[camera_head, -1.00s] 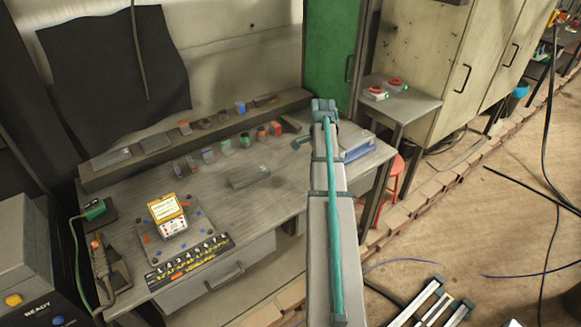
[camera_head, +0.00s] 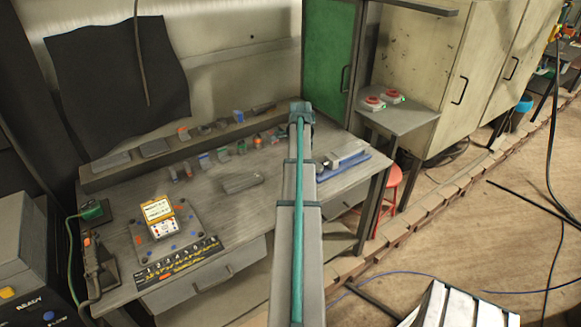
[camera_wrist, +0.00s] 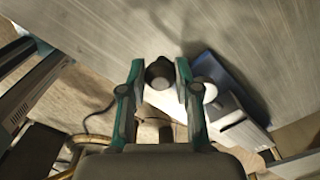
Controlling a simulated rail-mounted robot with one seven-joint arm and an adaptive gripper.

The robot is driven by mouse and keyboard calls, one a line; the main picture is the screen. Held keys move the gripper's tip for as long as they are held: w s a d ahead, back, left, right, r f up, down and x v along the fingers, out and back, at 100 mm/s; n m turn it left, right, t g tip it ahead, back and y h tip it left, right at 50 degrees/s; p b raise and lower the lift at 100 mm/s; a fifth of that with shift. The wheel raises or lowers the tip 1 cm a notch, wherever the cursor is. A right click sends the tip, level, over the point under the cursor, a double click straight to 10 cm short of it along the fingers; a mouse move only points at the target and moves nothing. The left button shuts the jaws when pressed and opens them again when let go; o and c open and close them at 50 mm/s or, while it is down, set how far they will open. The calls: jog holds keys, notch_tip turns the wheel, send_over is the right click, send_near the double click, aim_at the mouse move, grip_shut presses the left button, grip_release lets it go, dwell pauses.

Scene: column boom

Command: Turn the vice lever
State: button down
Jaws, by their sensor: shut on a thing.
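The vice (camera_head: 346,160), a grey body on a blue base, stands at the right end of the workbench. In the wrist view its blue and grey body (camera_wrist: 236,112) lies right of my fingers. My gripper (camera_wrist: 160,70) has its two teal fingers on either side of a dark round knob (camera_wrist: 158,74), which looks like the end of the vice lever. The fingers are closed on it. The rest of the lever is hard to make out. In the head view my arm rises in front of the bench and my gripper is hidden.
The workbench (camera_head: 255,215) holds small parts in rows, a grey block (camera_head: 242,183) and a yellow and white box (camera_head: 157,216). A side table (camera_head: 405,118) with two red buttons and a red stool (camera_head: 388,185) stand to the right.

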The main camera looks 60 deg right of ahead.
dwell(0.3)
jog(key=c, duration=0.8)
grip_release()
notch_tip(320, 180, up, 12)
jog(key=shift+r, duration=0.1)
jog(key=shift+w, duration=0.1)
